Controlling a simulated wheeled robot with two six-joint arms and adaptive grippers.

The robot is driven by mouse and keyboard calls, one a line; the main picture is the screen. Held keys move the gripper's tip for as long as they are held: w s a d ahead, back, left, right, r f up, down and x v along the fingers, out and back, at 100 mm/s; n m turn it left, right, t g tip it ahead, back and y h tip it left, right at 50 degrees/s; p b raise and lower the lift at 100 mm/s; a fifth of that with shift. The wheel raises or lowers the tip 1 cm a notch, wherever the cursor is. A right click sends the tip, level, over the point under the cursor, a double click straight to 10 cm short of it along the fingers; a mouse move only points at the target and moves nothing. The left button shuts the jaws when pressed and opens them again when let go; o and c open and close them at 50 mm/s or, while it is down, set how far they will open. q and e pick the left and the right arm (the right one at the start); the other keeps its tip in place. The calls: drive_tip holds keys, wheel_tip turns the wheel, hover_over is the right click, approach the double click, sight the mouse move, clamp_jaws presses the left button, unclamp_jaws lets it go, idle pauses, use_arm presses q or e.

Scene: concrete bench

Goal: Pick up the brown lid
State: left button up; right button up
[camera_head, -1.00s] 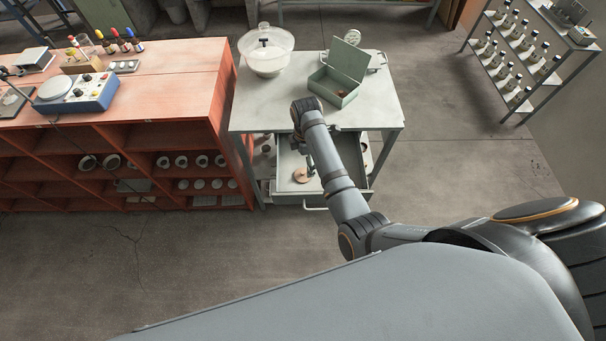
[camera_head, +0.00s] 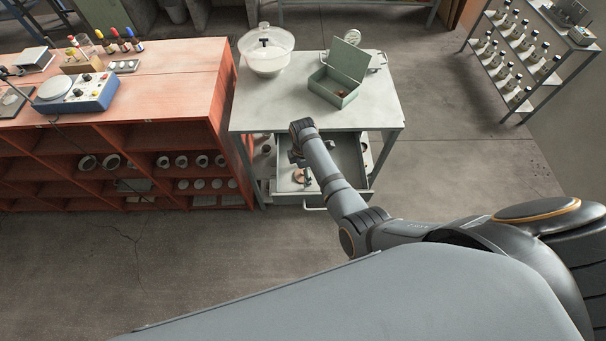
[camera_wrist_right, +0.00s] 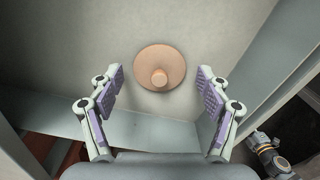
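The brown lid (camera_wrist_right: 159,68) is a round tan disc with a small knob. In the right wrist view it lies on the light floor of the open drawer (camera_head: 345,155). My right gripper (camera_wrist_right: 157,95) is open, with one finger to each side of the lid and nothing between the pads. The lid sits slightly ahead of the fingertips, apart from them. In the head view the right gripper (camera_head: 308,172) is over the drawer, and the lid (camera_head: 298,175) shows small and partly hidden behind it. My left gripper is not in view.
The drawer belongs to a pale table (camera_head: 265,116) holding an open green box (camera_head: 338,80) and a clear round vessel (camera_head: 266,58). Drawer walls stand close around the right gripper. A red shelf bench (camera_head: 190,95) is at the left.

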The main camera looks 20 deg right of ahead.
drive_tip(key=c, duration=0.7)
drive_tip(key=shift+s, duration=0.15)
drive_tip(key=shift+c, duration=1.4)
